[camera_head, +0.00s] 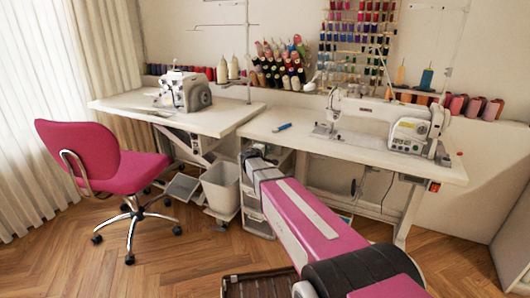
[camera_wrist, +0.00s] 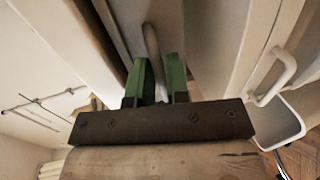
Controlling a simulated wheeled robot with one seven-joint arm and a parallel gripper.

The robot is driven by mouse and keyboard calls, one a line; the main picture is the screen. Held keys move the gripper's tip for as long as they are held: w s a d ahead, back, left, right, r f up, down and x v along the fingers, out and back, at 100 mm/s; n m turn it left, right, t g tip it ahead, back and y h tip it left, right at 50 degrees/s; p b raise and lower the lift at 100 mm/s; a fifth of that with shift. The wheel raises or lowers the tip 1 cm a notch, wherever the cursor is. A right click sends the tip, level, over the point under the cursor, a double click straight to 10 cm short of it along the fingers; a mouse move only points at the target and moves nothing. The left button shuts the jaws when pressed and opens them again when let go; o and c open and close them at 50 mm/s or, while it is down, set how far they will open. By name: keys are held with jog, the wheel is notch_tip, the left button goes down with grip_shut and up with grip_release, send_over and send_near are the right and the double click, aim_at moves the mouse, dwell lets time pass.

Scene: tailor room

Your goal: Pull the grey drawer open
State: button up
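The grey drawer front (camera_wrist: 192,22) fills the upper middle of the wrist view, with a pale bar handle (camera_wrist: 150,42) on it. My gripper (camera_wrist: 160,78) has its two green fingers on either side of this handle, close to the front. Whether the fingers press on the handle or only stand around it I cannot tell. In the head view my gripper is small and dark at the far end of my pink arm, by the drawer unit (camera_head: 254,215) under the sewing table; my arm hides much of the unit.
A second white handle (camera_wrist: 274,76) stands to the right in the wrist view. A white bin (camera_head: 220,186) stands left of the unit, and a pink chair (camera_head: 100,160) further left. The white sewing table (camera_head: 290,138) overhangs the unit. Wooden floor (camera_head: 190,250) is clear in front at left.

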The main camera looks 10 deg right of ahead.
grip_shut()
jog(key=f+v, duration=0.2)
jog(key=v, duration=0.9)
jog(key=f+v, duration=0.2)
jog(key=v, duration=0.9)
jog(key=shift+s+a+f, duration=0.25)
jog(key=shift+s+f, duration=0.1)
jog(key=o, duration=0.5)
grip_release()
jog(key=v, duration=1.1)
jog(key=shift+w, duration=0.1)
